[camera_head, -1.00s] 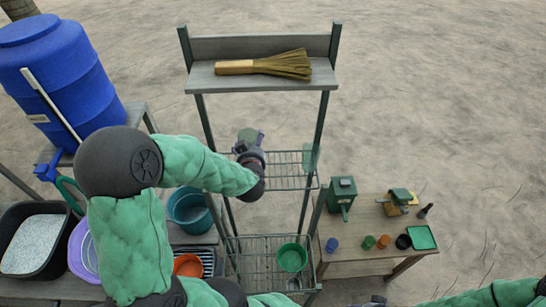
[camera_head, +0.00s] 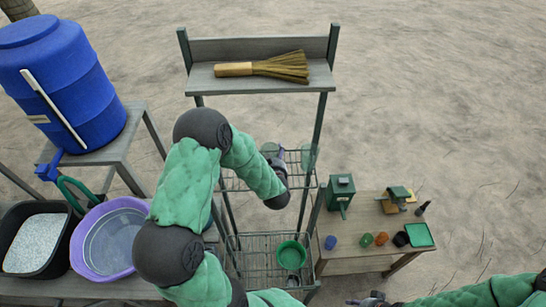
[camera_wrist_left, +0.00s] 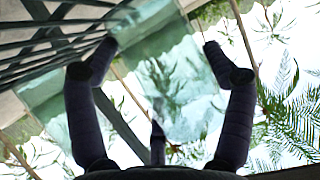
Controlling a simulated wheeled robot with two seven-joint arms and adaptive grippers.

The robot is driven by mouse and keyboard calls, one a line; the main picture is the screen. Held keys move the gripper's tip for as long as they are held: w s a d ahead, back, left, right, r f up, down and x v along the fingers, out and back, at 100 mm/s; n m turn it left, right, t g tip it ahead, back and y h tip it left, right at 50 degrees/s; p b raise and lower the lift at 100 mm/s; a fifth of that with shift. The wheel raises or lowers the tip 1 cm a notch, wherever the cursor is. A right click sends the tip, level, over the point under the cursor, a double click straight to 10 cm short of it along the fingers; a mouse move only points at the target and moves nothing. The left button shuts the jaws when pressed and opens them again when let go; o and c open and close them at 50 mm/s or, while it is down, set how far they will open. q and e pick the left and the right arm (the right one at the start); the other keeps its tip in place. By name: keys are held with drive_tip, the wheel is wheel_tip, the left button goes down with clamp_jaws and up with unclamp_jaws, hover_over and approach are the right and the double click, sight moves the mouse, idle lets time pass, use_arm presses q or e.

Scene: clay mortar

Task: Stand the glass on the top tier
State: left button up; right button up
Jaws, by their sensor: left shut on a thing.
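The glass (camera_wrist_left: 165,80) is clear and teal-tinted, held between the fingers of my left gripper in the left wrist view. In the head view the glass (camera_head: 269,149) shows small beside my left gripper (camera_head: 279,158), which is shut on it. Both are at the upper wire tier (camera_head: 232,184) of the rack; I cannot tell whether the glass touches it. My forearm hides part of that tier. The wooden top shelf (camera_head: 215,84) stands behind and carries a broom. My right gripper (camera_head: 370,300) is barely visible at the bottom edge.
Another teal-tinted clear item (camera_head: 309,156) is at the right end of the upper wire tier. A broom (camera_head: 265,67) lies across the wooden shelf. A green bowl (camera_head: 292,255) sits on the lower wire tier. A low table (camera_head: 350,216) with several small items stands at right.

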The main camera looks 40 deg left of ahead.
use_arm(q)
drive_tip(key=shift+a+f, duration=0.1)
drive_tip(key=shift+f, duration=0.15)
drive_tip(key=o, duration=1.3)
drive_tip(key=shift+f, duration=0.15)
